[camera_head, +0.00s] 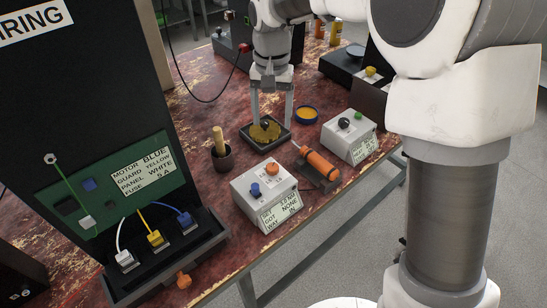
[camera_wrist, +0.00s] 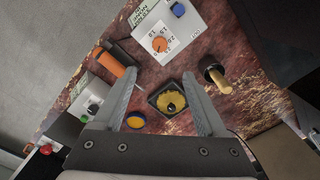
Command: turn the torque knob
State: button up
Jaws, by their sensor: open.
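The torque knob appears to be the orange dial (camera_head: 272,169) on top of a white box (camera_head: 243,203). In the wrist view the dial (camera_wrist: 159,44) has numbers printed around it, and a blue knob (camera_wrist: 178,9) sits beside it. The box's front label seems to read SET, GOT NONE, WAY IN; the set value is hard to read. My gripper (camera_head: 271,117) is open and empty, pointing down above a yellow disc (camera_head: 262,134) in a black square holder, behind the box. The fingers also show in the wrist view (camera_wrist: 160,80), apart from the dial.
An orange driver (camera_head: 321,165) lies in a cradle right of the box. A second white box (camera_head: 349,138) has black and green controls. A dark cup (camera_head: 222,159) with a wooden handle stands left. A wiring panel (camera_head: 112,185) stands at far left.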

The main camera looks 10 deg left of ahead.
aim_at(273, 166)
notch_tip(273, 166, down, 16)
jog(key=b, duration=0.2)
jog(key=shift+b, duration=0.3)
grip_shut()
